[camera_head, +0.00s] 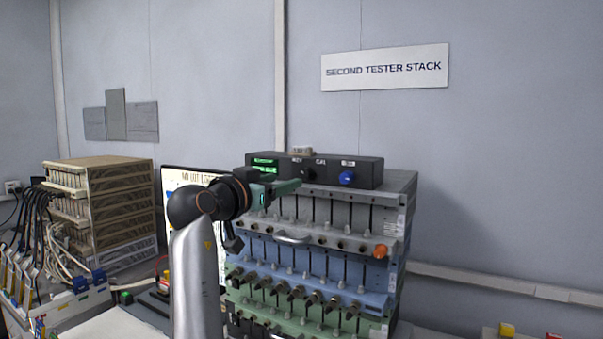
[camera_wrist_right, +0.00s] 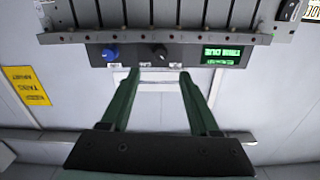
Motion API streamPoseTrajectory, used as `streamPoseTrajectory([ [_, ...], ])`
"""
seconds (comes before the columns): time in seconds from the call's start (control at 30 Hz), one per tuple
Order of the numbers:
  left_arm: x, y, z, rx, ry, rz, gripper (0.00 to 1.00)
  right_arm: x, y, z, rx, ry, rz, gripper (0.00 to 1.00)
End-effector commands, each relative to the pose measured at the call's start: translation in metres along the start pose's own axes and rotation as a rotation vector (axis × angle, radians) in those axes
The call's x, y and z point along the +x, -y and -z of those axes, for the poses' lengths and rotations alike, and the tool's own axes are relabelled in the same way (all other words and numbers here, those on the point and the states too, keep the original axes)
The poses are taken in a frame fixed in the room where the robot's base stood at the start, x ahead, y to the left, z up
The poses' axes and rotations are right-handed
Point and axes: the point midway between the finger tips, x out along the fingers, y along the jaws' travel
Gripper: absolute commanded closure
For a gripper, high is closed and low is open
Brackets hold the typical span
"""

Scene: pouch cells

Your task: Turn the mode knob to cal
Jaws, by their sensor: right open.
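The mode knob (camera_head: 309,174) is a dark round knob on the front of a black control box (camera_head: 370,172) on top of the tester stack. A CAL label (camera_head: 320,161) is above it to the right. In the wrist view, seen upside down, the knob (camera_wrist_right: 160,50) sits mid-panel; its pointer direction is too small to read. My right gripper (camera_head: 289,188) is in front of the box, left of the knob in the head view. In the wrist view its open, empty fingers (camera_wrist_right: 158,76) point toward the knob, apparently apart from it. My left gripper is out of view.
A blue button (camera_head: 347,178) and a lit green display (camera_head: 264,164) flank the knob. Tester modules (camera_head: 330,215) with several connectors stand below. A monitor (camera_head: 172,187) is behind my arm. A beige rack (camera_head: 110,185) with cables stands at left.

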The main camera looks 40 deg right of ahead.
Motion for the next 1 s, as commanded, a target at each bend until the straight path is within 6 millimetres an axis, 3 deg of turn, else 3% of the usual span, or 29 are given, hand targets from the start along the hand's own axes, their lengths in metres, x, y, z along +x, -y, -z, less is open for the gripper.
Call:
streamPoseTrajectory([
  [0.2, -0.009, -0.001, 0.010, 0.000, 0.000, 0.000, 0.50, 0.047, 0.000, 0.003, 0.000, 0.000, -0.002, 0.38],
  [0.4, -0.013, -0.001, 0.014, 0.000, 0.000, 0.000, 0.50, 0.076, 0.000, 0.002, 0.000, 0.000, -0.001, 0.38],
  [0.83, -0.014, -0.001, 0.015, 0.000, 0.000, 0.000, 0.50, 0.088, 0.000, 0.000, 0.001, 0.000, 0.001, 0.38],
  [1.0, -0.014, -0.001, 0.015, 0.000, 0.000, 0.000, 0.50, 0.088, 0.000, 0.000, 0.001, 0.000, 0.001, 0.55],
])
